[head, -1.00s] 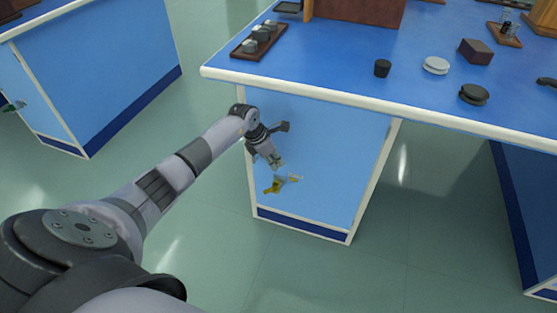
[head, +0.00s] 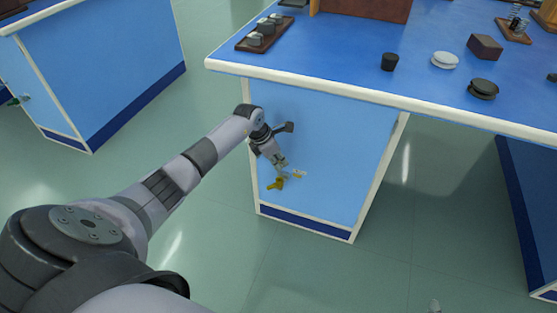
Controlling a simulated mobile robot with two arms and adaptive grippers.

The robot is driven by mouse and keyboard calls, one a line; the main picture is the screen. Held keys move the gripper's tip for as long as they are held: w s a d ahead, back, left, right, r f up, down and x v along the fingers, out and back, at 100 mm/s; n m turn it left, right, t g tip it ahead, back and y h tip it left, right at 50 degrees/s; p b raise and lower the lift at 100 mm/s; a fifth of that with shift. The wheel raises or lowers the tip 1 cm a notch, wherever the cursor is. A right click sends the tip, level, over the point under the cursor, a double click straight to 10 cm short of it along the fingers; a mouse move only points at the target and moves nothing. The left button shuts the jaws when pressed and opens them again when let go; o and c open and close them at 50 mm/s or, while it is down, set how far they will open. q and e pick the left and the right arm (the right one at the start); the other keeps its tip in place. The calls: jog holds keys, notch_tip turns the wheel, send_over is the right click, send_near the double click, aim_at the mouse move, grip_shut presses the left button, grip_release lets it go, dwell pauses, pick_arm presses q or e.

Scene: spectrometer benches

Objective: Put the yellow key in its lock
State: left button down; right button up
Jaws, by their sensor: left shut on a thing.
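The yellow key (head: 276,184) is at the tip of my left gripper (head: 281,168), which is shut on it. The gripper hangs in front of the light blue side panel (head: 340,150) of the bench, below the worktop edge. A small pale fitting with a yellowish part (head: 298,174) shows on the panel just right of the key; it may be the lock, but it is too small to tell. I cannot tell whether the key touches the panel or the fitting. My right gripper is not clearly in view.
The blue worktop (head: 330,50) overhangs above the left arm, with a pale rim. On it are a tray of weights (head: 264,33), a dark cup (head: 389,61), a white disc (head: 445,60), a dark disc (head: 483,88) and a brown box (head: 485,46). Another bench (head: 100,70) stands left. Floor is clear between.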

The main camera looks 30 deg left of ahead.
aim_at(275, 184)
pick_arm(q)
jog(key=shift+f+b, duration=0.6)
jog(key=shift+f, duration=0.2)
jog(key=shift+f+b, duration=0.3)
jog(key=shift+f, duration=0.05)
jog(key=shift+f+b, duration=0.35)
jog(key=shift+f, duration=0.1)
jog(key=shift+f+b, duration=0.4)
jog(key=shift+f, duration=0.05)
jog(key=shift+f+b, duration=0.3)
jog(key=shift+f, duration=0.25)
pick_arm(e)
jog(key=w+a+r+t+y, duration=0.1)
jog(key=w+a+r+t, duration=0.1)
jog(key=r+t, duration=0.3)
jog(key=w+a+r+t+y, duration=0.2)
jog(key=r+t, duration=0.4)
jog(key=r, duration=0.6)
jog(key=shift+w, duration=0.9)
pick_arm(q)
jog(key=shift+f, duration=0.1)
pick_arm(e)
jog(key=shift+s+r+t, duration=0.1)
jog(key=shift+r+t, duration=0.2)
jog(key=shift+r, duration=0.1)
pick_arm(q)
jog(key=shift+f, duration=0.1)
pick_arm(e)
jog(key=shift+s+y, duration=0.1)
jog(key=shift+y, duration=0.2)
